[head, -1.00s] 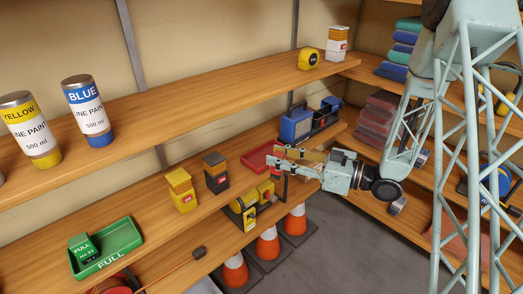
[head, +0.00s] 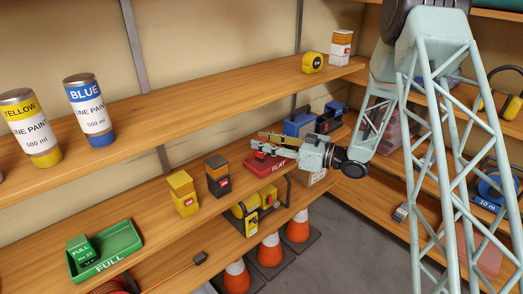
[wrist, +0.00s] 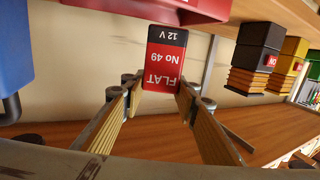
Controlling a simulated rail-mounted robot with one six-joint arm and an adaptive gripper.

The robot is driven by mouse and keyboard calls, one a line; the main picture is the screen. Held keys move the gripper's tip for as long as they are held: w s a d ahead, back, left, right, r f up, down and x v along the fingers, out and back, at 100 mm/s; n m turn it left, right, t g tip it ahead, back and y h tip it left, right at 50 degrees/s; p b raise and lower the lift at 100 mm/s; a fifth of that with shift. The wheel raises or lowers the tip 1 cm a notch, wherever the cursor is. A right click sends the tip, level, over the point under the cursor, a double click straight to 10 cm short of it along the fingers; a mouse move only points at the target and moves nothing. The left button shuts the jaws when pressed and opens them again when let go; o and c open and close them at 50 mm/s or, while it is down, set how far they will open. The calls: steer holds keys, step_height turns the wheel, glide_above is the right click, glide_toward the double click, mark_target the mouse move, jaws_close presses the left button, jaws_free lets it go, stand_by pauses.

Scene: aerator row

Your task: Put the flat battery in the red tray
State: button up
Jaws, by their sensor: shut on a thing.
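The flat battery (wrist: 164,60) is a red and black block marked "FLAT No 49 12 V". It appears upside down in the wrist view, between the fingertips of my gripper (wrist: 160,88), which is shut on it. The red tray (wrist: 140,10) shows at the top edge of that view, close to the battery. In the head view the red tray (head: 280,166), labelled "FLAT", is on the middle shelf. My gripper (head: 260,144) is over it there, hiding part of it. The battery is hard to make out in the head view.
A green tray (head: 104,250) labelled "FULL" holds a green battery (head: 82,249). The upper shelf (head: 220,90) runs above.

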steer(key=shift+w+a, duration=0.15)
steer(key=shift+w, duration=0.15)
steer(key=shift+f, duration=0.1)
steer(key=shift+f+b, duration=0.55)
steer(key=shift+f, duration=1.15)
steer(key=shift+f, duration=0.15)
steer(key=o, duration=1)
steer(key=shift+r, duration=0.2)
steer(key=shift+p+v, duration=0.85)
steer(key=shift+v, duration=5.2)
